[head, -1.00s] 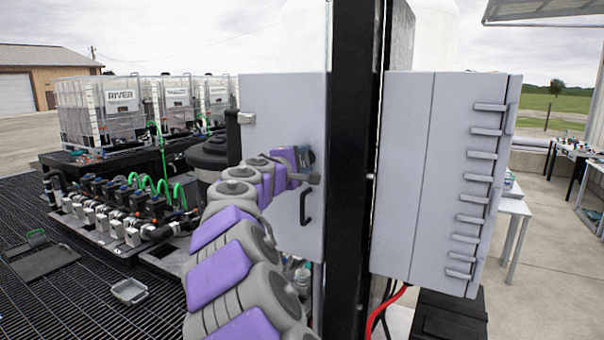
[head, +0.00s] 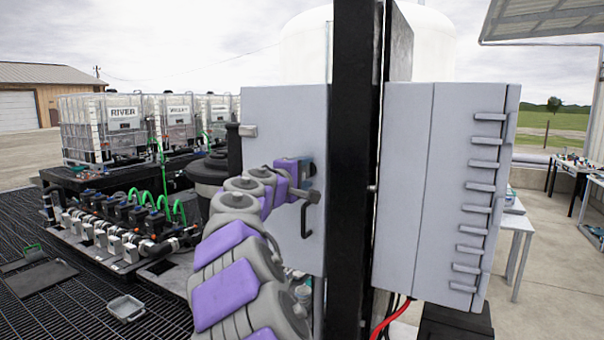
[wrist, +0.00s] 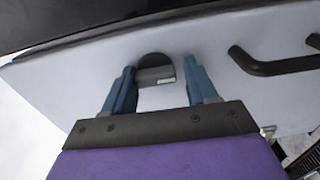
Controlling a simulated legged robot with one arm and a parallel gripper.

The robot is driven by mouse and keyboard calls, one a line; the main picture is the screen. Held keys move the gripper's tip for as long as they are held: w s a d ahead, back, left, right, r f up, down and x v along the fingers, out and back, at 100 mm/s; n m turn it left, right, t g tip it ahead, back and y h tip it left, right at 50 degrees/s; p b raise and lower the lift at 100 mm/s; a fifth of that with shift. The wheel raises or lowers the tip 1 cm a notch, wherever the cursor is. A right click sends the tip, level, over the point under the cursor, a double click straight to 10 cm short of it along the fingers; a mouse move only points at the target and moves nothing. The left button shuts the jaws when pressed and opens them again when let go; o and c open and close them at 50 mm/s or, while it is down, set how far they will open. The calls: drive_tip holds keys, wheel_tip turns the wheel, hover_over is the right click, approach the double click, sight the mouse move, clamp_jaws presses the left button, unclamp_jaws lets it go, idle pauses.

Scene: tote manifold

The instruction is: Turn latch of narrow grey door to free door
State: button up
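The narrow grey door (head: 280,115) stands upright to the left of the black post in the head view; it also fills much of the wrist view (wrist: 225,45). Its latch is a dark round knob (wrist: 155,70) with a raised bar and a small pale label. My gripper (wrist: 163,78) is open, with one blue fingertip on each side of the latch. A gap shows beside the right finger; the left one looks very close to the knob, and contact is unclear. In the head view my gripper (head: 308,172) hides the latch. The door looks closed.
A black bent handle (head: 305,220) sits on the door below my gripper. A black post (head: 352,180) stands right of the door, then a grey cabinet (head: 430,180) with several hinge-like bars. Pipes and valves (head: 120,225) stand at the left.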

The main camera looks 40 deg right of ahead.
drive_tip(key=o, duration=0.3)
drive_tip(key=shift+d+r, duration=0.1)
drive_tip(key=shift+d, duration=0.05)
drive_tip(key=shift+s+a+r, duration=0.1)
drive_tip(key=shift+a, duration=0.4)
drive_tip(key=shift+p+v, duration=0.65)
drive_tip(key=shift+v, duration=7.6)
drive_tip(key=shift+d, duration=0.1)
